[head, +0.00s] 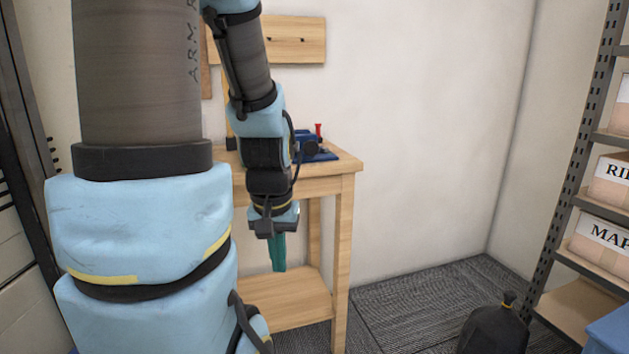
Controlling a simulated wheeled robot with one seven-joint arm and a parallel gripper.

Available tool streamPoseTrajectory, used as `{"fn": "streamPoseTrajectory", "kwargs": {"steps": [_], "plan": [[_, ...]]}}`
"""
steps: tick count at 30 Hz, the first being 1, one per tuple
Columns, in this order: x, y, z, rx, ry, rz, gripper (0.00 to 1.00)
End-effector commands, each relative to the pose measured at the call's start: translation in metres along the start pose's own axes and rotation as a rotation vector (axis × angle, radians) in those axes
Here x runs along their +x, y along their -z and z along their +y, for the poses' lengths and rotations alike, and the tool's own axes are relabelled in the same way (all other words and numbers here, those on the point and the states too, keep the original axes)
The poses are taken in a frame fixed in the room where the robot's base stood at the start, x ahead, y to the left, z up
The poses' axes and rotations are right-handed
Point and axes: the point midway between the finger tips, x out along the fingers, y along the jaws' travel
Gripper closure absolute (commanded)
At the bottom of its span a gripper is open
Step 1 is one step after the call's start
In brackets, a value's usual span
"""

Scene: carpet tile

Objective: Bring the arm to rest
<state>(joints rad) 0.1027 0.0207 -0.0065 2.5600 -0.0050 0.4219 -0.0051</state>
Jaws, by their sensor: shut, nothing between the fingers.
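My gripper (278,252) hangs at the end of my blue and dark arm, fingers pointing down. Its teal fingers are together, with nothing seen between them. It is in front of the wooden workbench (346,210), below the level of its top and above its lower shelf in the picture. My arm's large links cover the left part of the head view and hide much of the bench.
A blue tool with a red part (318,132) stands on the bench top, partly hidden by my arm. A metal shelf (567,195) with labelled boxes (612,181) is at the right. A black bag (494,331) sits on the carpet. Carpet between bench and bag is clear.

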Motion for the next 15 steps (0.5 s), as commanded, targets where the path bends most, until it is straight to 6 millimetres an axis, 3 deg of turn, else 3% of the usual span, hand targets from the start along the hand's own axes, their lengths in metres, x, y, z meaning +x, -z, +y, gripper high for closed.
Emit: {"fn": "streamPoseTrajectory", "kwargs": {"steps": [1, 15], "plan": [[-0.026, 0.004, 0.0, 0.0, 0.0, 0.0, 1.0], [-0.133, 0.019, 0.001, 0.0, 0.0, 0.0, 1.0]]}}
